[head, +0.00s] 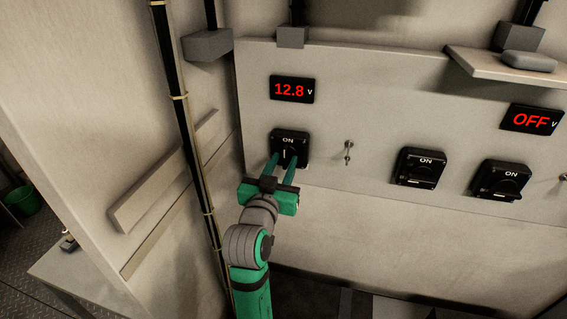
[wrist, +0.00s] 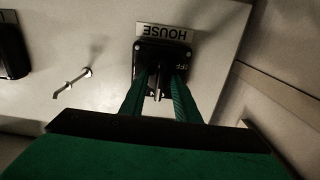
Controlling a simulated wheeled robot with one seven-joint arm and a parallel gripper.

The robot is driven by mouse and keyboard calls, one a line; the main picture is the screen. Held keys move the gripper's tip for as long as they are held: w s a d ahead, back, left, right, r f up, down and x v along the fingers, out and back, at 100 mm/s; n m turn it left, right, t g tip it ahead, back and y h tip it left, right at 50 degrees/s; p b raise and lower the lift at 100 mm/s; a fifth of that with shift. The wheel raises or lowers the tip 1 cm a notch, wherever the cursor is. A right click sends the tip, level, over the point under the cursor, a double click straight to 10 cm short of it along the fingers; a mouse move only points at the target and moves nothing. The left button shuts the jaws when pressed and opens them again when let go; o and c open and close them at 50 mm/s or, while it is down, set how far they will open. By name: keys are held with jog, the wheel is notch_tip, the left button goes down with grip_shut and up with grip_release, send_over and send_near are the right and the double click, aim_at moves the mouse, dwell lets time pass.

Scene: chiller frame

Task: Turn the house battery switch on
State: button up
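The house battery switch (head: 290,136) is a black square rotary switch on the pale panel, marked ON at its top. In the wrist view the switch (wrist: 148,48) appears upside down, by a HOUSE label (wrist: 165,32), with OFF lettering at its side. Its handle (wrist: 157,72) stands upright, in line with the ON mark. My gripper (head: 282,158) is in front of the switch. Its two green fingers (wrist: 159,82) are apart, one on each side of the handle, with gaps showing. The fingers hide part of the switch. The red display (head: 292,89) above reads 12.8 V.
Two more black switches, a middle one (head: 419,168) and a right one (head: 500,180), have handles lying sideways. A display (head: 532,119) above the right one reads OFF. A small metal toggle or key (head: 348,152) sticks out beside the house switch. A dark cable bundle (head: 186,130) runs down at left.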

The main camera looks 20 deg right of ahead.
jog(key=v, duration=1)
jog(key=shift+s+a+f, duration=0.1)
jog(key=shift+s+a, duration=0.05)
jog(key=s+a+f+n+y, duration=0.2)
jog(key=s+a+f, duration=0.1)
jog(key=f, duration=0.5)
jog(key=s+a+f+n+t+y, duration=0.1)
jog(key=s+a+f+n+y, duration=0.25)
jog(key=f, duration=0.35)
jog(key=s+a+f+n+y, duration=0.1)
jog(key=s+a+f+n, duration=0.2)
jog(key=f, duration=0.5)
jog(key=s+a+f+y, duration=0.1)
jog(key=s+f, duration=0.1)
jog(key=s, duration=0.7)
jog(key=s+a+f+m+y, duration=0.1)
jog(key=s+a+f, duration=0.1)
jog(key=s, duration=0.7)
jog(key=s+a+f+y, duration=0.1)
jog(key=s+f, duration=0.2)
jog(key=s, duration=0.5)
jog(key=shift+s+a+g, duration=0.2)
jog(key=shift+s+g, duration=0.1)
jog(key=shift+s, duration=0.1)
jog(key=shift+d+m, duration=0.1)
jog(key=shift+m, duration=0.25)
